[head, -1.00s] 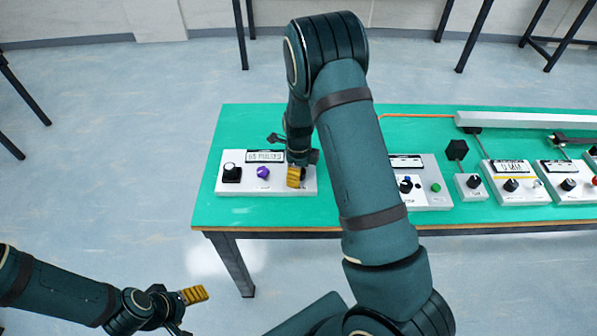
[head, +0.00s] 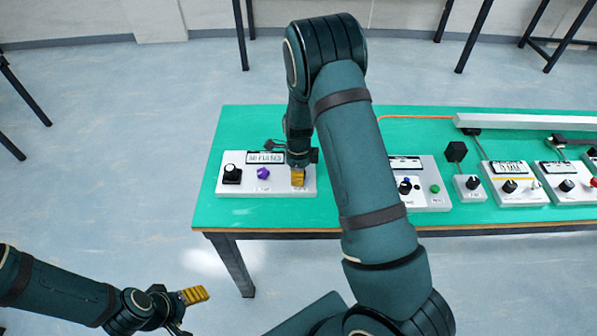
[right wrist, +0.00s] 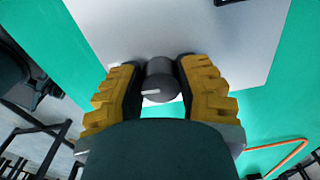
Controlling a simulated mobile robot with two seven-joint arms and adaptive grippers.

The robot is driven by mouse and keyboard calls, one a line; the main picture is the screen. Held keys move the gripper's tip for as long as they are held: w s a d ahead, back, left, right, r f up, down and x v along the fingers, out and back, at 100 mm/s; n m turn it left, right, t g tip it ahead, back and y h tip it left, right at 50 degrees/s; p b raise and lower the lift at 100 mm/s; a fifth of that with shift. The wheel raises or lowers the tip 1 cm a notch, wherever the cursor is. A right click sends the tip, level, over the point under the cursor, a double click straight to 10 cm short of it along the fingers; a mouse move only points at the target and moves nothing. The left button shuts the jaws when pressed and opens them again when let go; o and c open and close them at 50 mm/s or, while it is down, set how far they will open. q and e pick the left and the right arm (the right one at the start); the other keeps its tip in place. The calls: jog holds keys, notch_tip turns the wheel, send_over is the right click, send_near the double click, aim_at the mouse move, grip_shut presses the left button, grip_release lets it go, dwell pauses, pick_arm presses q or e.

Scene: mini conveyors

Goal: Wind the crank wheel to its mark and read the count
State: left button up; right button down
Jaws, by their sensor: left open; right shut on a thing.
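A white control box (head: 245,188) sits at the left end of the green table. It carries a black knob (head: 232,173), a purple lobed knob (head: 263,173) and a counter display (head: 266,157) that reads in pulses; its digits are too blurred to read surely. My right gripper (head: 298,177) points down at the box's right part. In the right wrist view its yellow fingers are shut on a dark grey round knob (right wrist: 160,78) with a white pointer line. I cannot tell whether this is the crank wheel, and I see no mark. My left gripper (head: 194,296) is open and empty, below the table's front edge.
My right arm hides the table's middle. To its right are a grey box (head: 432,199) with a green button, a small black-knobbed box (head: 470,188), more boxes with displays, and a long white bar (head: 530,120). The green table (head: 218,211) is bare at its front left.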

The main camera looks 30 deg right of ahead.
jog(key=n, duration=0.5)
jog(key=shift+s+n+p, duration=0.15)
jog(key=shift+n+p, duration=0.15)
jog(key=shift+p, duration=0.05)
jog(key=n, duration=0.4)
jog(key=shift+f, duration=0.1)
jog(key=n, duration=0.5)
jog(key=shift+s, duration=0.15)
jog(key=n, duration=0.4)
jog(key=shift+n, duration=0.3)
jog(key=n+b, duration=0.1)
jog(key=n, duration=0.3)
jog(key=shift+s+d, duration=0.1)
jog(key=n, duration=0.5)
jog(key=shift+d, duration=0.1)
jog(key=n, duration=0.4)
jog(key=shift+n, duration=0.3)
jog(key=shift+d+n+p, duration=0.1)
jog(key=shift+n+p, duration=0.4)
jog(key=shift+n, duration=1.6)
